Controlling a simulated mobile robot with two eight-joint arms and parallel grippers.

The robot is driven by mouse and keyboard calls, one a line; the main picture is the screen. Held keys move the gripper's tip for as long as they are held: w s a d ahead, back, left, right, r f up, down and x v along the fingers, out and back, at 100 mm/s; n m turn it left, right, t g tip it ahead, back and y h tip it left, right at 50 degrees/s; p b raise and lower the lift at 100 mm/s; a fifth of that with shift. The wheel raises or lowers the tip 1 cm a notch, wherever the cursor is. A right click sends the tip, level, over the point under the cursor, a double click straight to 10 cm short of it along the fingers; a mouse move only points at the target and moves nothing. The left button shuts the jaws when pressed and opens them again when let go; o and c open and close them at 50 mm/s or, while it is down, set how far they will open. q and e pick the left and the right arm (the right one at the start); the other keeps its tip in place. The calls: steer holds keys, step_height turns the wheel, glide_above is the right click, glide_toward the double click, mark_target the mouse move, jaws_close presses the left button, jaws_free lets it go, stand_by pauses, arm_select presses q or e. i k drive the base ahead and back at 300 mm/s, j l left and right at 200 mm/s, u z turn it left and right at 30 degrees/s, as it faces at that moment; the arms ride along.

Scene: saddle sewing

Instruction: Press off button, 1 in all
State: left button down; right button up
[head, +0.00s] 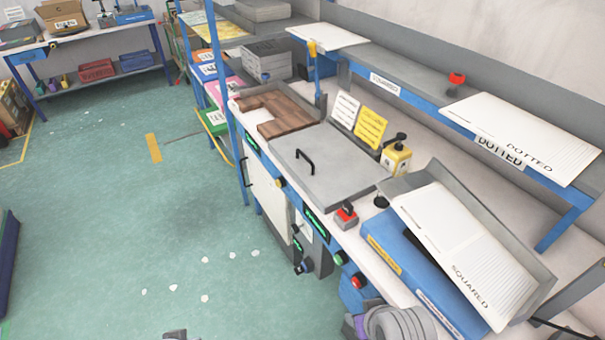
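A red push button (357,281) is on the front edge of the workbench, with a green push button (340,258) just up and left of it. No "off" label is readable on either. Another red button (346,211) tops a small box on the bench. At the bottom edge, a small dark tip (175,335) shows, perhaps part of my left gripper; its fingers are cut off. A grey ribbed part with purple (395,323) at the bottom, below the red button, seems to be of my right arm; its fingers cannot be made out.
A grey lidded plate with a black handle (306,161) lies on the bench (372,225). A blue box with a sloped "SQUARED" paper tray (455,248) stands right of the buttons. A yellow box with a black knob (396,158) stands behind. Green floor (130,220) at left is mostly clear.

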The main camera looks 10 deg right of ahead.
mark_target(355, 282)
steer(key=j+z, duration=0.3)
steer(key=k+j+z, duration=0.1)
steer(key=j+z, duration=0.25)
steer(key=j, duration=0.2)
steer(key=k+j+z, duration=0.1)
steer(key=j+z, duration=0.2)
steer(key=k+j+z, duration=0.2)
steer(key=j+z, duration=0.15)
steer(key=j, duration=0.1)
